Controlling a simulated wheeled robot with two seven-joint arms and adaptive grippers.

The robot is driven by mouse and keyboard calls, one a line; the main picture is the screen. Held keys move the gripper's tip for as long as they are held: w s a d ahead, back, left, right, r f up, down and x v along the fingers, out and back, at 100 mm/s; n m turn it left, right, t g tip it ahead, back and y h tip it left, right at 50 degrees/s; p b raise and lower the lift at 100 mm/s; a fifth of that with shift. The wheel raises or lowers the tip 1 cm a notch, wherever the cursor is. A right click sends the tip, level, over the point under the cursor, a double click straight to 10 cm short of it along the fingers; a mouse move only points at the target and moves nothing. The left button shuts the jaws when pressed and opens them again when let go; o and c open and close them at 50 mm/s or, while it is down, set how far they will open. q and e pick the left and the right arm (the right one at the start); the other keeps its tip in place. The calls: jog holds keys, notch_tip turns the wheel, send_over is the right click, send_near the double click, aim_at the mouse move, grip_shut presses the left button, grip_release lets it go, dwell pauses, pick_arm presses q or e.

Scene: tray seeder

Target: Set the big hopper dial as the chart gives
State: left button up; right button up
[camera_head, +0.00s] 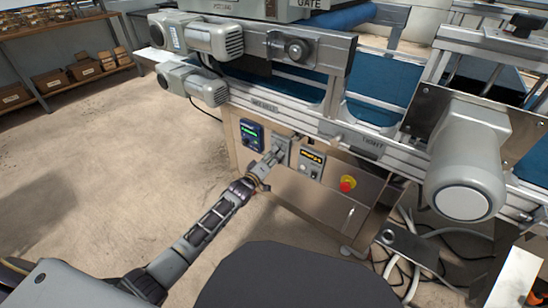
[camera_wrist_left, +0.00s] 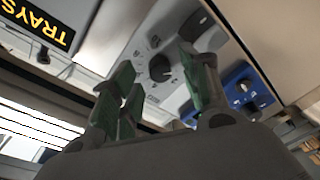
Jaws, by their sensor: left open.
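A dark round dial (camera_wrist_left: 160,68) with small marks around it sits on a grey plate in the left wrist view. In the head view the grey dial box (camera_head: 281,149) is on the machine's front panel, with its face partly hidden by my left gripper (camera_head: 268,160). My left gripper also shows in the left wrist view (camera_wrist_left: 157,62), open, with its green-padded fingers on either side of the dial in the picture. I cannot tell whether they touch it. My right gripper is out of view. No chart can be made out.
A blue control box (camera_head: 250,134) is left of the dial box. A large grey motor (camera_head: 468,160) juts out at right. The floor at left is clear.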

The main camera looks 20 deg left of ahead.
pick_arm(q)
jog(key=shift+w+d, duration=0.1)
jog(key=shift+w, duration=0.45)
grip_shut()
